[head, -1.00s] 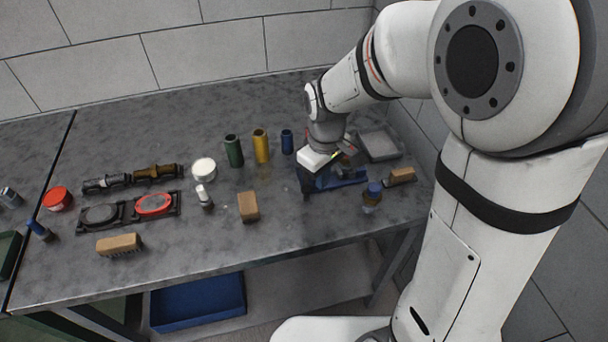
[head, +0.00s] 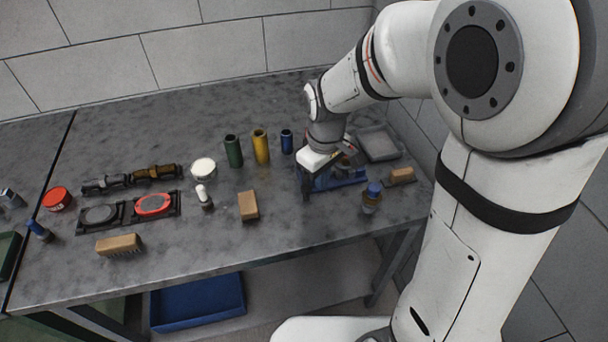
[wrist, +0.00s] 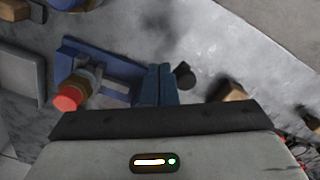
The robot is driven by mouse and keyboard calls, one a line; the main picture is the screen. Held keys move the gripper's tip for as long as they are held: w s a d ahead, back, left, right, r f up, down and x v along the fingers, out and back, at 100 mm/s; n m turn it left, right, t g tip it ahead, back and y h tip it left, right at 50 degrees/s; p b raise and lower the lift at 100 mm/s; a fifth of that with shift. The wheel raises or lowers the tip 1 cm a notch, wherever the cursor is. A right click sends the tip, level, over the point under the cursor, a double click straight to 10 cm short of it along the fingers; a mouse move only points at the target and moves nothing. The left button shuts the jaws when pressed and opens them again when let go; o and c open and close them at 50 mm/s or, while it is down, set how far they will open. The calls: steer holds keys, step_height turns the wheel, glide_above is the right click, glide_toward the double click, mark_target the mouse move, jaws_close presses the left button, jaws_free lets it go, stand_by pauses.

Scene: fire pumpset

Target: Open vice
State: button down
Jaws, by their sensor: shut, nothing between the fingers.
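The blue vice (head: 338,181) stands on the bench at the right, below my gripper (head: 318,178). A red-topped brass part (wrist: 72,97) stands over the vice body in that view. My gripper is shut and empty. It hangs over the left part of the vice and hides part of it.
A blue-capped bottle (head: 372,197) and a brush (head: 402,175) are close on the right. A grey tray (head: 379,144) lies behind. Blue, yellow and green cylinders (head: 261,147) stand to the left. A wooden block (head: 248,206) lies front left. Bare bench lies in front.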

mark_target(302, 189)
steer(key=shift+f, duration=0.2)
steer(key=shift+f+b, duration=1.35)
steer(key=shift+f, duration=0.2)
steer(key=shift+s+a, duration=0.25)
steer(key=shift+a, duration=0.85)
steer(key=shift+s+a, duration=0.2)
steer(key=shift+a, duration=0.75)
steer(key=shift+w+a+r, duration=0.1)
